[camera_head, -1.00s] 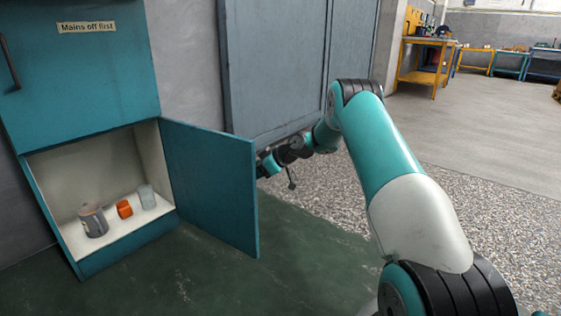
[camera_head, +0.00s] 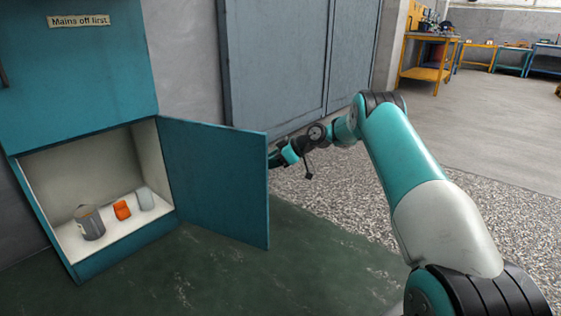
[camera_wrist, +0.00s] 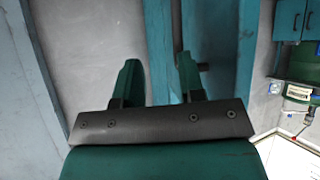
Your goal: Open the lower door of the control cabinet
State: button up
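The control cabinet (camera_head: 82,75) is teal, with a sign reading "Mains off first". Its lower door (camera_head: 215,180) stands wide open, swung out to the right on its right-hand side, and shows the pale compartment. My gripper (camera_head: 277,158) is just past the door's free edge, partly hidden behind the door in the head view. In the wrist view my gripper (camera_wrist: 155,68) has its two green fingers apart with nothing clearly between them.
In the compartment are a grey can (camera_head: 89,223), an orange item (camera_head: 122,210) and a pale translucent cup (camera_head: 145,199). A large grey cabinet (camera_head: 275,60) stands behind my arm. The green floor before the door is clear. Workbenches (camera_head: 428,65) stand far right.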

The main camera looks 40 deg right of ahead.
jog(key=shift+w+d, duration=0.1)
jog(key=shift+d, duration=0.55)
